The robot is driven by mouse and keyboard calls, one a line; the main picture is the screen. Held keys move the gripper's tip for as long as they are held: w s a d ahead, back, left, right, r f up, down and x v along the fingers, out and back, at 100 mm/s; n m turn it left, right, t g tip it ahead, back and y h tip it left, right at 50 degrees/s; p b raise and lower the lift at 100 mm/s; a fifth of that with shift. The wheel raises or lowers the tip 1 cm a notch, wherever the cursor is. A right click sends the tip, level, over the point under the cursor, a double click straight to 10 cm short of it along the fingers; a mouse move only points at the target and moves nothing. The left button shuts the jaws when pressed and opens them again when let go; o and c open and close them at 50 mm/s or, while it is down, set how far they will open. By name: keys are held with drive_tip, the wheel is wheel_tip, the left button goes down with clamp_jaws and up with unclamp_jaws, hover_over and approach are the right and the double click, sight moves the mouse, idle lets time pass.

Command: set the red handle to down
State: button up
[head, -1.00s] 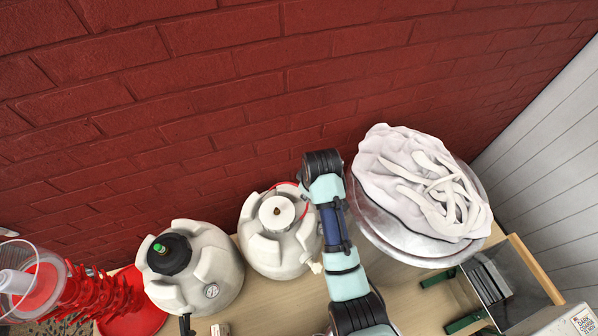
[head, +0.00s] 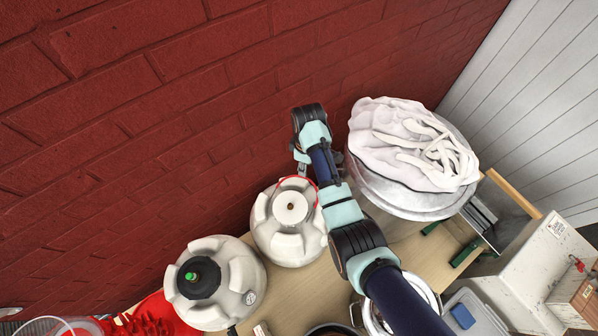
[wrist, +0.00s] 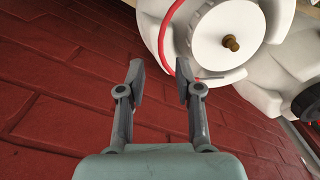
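A small red part (head: 579,264), perhaps the red handle, shows at the far right of the head view on a box with a wooden front. It is too small to tell how it is set. A thin red loop (wrist: 163,48) curves along the side of a white keg (wrist: 215,40) with a brass-coloured knob on its round cap. In the head view the fingers are mostly hidden behind my wrist.
A second keg (head: 235,285) with a black, green-tipped top stands at left. A metal pot with a white cloth (head: 405,150) stands right of my arm.

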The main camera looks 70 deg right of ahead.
wheel_tip(320, 180, down, 6)
drive_tip(key=shift+a+b, duration=0.15)
drive_tip(key=shift+b, duration=0.35)
clamp_jaws()
drive_tip(key=shift+a+r+p, duration=0.15)
drive_tip(key=shift+r+p, duration=0.5)
drive_tip(key=shift+p, duration=0.4)
drive_tip(key=shift+w+f, duration=0.1)
drive_tip(key=shift+f, duration=0.15)
